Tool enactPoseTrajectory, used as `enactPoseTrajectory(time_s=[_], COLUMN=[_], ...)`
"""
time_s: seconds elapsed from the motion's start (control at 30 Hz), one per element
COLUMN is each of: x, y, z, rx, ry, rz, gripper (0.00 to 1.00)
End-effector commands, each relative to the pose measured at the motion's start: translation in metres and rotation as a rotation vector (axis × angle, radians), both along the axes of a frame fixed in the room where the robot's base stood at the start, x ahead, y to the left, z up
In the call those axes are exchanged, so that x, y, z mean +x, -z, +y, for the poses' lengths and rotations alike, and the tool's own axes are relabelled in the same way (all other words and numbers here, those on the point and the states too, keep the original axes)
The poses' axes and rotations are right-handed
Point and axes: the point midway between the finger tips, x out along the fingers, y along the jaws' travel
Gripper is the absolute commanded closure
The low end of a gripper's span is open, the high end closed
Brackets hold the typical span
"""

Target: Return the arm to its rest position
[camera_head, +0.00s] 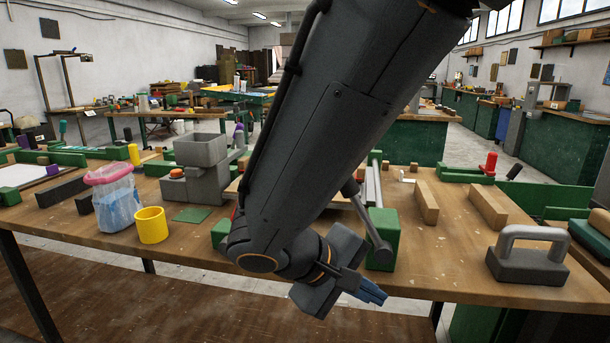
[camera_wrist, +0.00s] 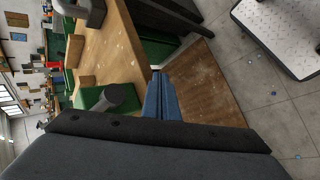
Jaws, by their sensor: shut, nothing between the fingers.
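My gripper (camera_head: 371,291) hangs at the front edge of the workbench in the head view, below the end of my dark grey arm. Its blue fingers are together with nothing between them. In the wrist view the blue fingers (camera_wrist: 161,98) also show closed, with the bench edge and the floor beyond them. My arm crosses the middle of the head view from the top right and hides part of the bench.
The workbench (camera_head: 455,262) holds a yellow cup (camera_head: 151,225), a bag with a pink rim (camera_head: 113,200), a green block (camera_head: 383,236), wooden bars (camera_head: 488,207) and a grey handled block (camera_head: 527,258). A patterned platform (camera_wrist: 285,32) stands on the open floor.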

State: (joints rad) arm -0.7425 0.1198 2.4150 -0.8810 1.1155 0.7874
Motion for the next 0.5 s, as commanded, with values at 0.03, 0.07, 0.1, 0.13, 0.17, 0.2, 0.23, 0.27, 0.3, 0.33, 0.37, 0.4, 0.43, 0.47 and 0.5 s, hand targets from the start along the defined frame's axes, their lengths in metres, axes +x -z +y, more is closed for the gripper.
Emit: enactPoseTrajectory(time_s=[0.03,0.07,0.1,0.13,0.17,0.2,0.23,0.27,0.3,0.33,0.37,0.4,0.43,0.47,0.5], x=[-0.009,-0.016,-0.024,-0.03,-0.036,-0.043,-0.048,-0.052,-0.057,-0.06,-0.062,-0.065,-0.065,-0.066,-0.066], y=[0.002,0.005,0.01,0.013,0.016,0.019,0.021,0.022,0.024,0.025,0.025,0.025,0.025,0.024,0.023], z=[-0.015,-0.022,-0.03,-0.035,-0.039,-0.044,-0.047,-0.05,-0.053,-0.055,-0.057,-0.059,-0.06,-0.062,-0.064], rx=[0.042,0.072,0.115,0.15,0.187,0.238,0.278,0.317,0.371,0.413,0.453,0.508,0.547,0.584,0.631], ry=[0.057,0.088,0.125,0.154,0.182,0.218,0.245,0.27,0.304,0.328,0.351,0.381,0.402,0.422,0.446], rz=[0.049,0.081,0.122,0.148,0.172,0.198,0.216,0.23,0.242,0.249,0.252,0.251,0.245,0.239,0.227], gripper=[1.0,1.0,1.0,1.0,1.0,1.0,1.0,1.0,1.0,1.0,1.0,1.0,1.0,1.0,1.0])
